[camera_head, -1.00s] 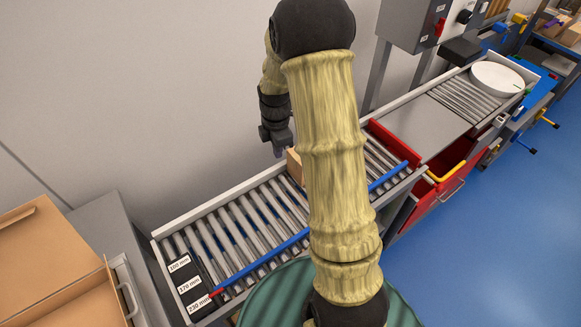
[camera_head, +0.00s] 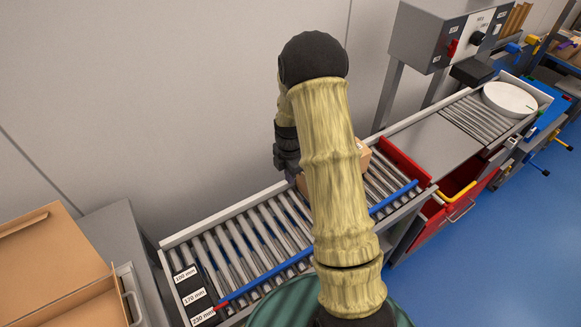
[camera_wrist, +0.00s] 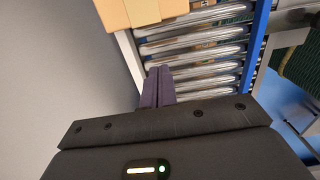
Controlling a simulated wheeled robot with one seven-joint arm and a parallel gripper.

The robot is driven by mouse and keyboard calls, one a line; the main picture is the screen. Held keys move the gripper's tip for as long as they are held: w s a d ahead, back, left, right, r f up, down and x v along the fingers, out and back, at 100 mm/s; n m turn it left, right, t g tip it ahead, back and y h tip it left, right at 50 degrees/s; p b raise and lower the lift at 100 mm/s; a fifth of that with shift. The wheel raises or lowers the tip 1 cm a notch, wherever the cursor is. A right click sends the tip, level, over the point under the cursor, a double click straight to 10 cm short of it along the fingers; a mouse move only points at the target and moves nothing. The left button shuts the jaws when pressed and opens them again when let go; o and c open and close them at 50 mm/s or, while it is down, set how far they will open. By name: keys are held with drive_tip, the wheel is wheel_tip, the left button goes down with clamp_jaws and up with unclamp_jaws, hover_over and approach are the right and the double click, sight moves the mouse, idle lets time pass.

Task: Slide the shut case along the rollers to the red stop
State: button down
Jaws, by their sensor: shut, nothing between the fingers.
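The shut case is a brown cardboard box (camera_head: 363,154) on the rollers, largely hidden behind my arm in the head view. In the wrist view the case (camera_wrist: 150,10) shows at the top edge, with a lighter tape strip. The red stop (camera_head: 405,162) stands across the rollers to the right of the case; whether they touch is hard to tell. My gripper (camera_head: 290,172) is at the left side of the case, by the far rail. Its purple fingers (camera_wrist: 158,72) are shut and empty, pointing at the case with rollers showing between.
The rollers (camera_head: 250,240) left of the case are clear. A blue rail (camera_head: 265,282) runs along their near side, with a label plate (camera_head: 194,297) at the left end. An open carton (camera_head: 45,260) is at far left; a red bin (camera_head: 462,195) is beyond the stop.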

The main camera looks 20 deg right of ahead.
wheel_tip(320, 180, down, 5)
drive_tip(key=shift+s+f+p, duration=0.1)
drive_tip(key=shift+p, duration=0.45)
drive_tip(key=d, duration=0.1)
drive_tip(key=d+p, duration=0.1)
drive_tip(key=d, duration=0.1)
drive_tip(key=shift+w+d, duration=0.25)
drive_tip(key=shift+w, duration=0.15)
drive_tip(key=shift+w+d, duration=0.1)
drive_tip(key=shift+d, duration=0.1)
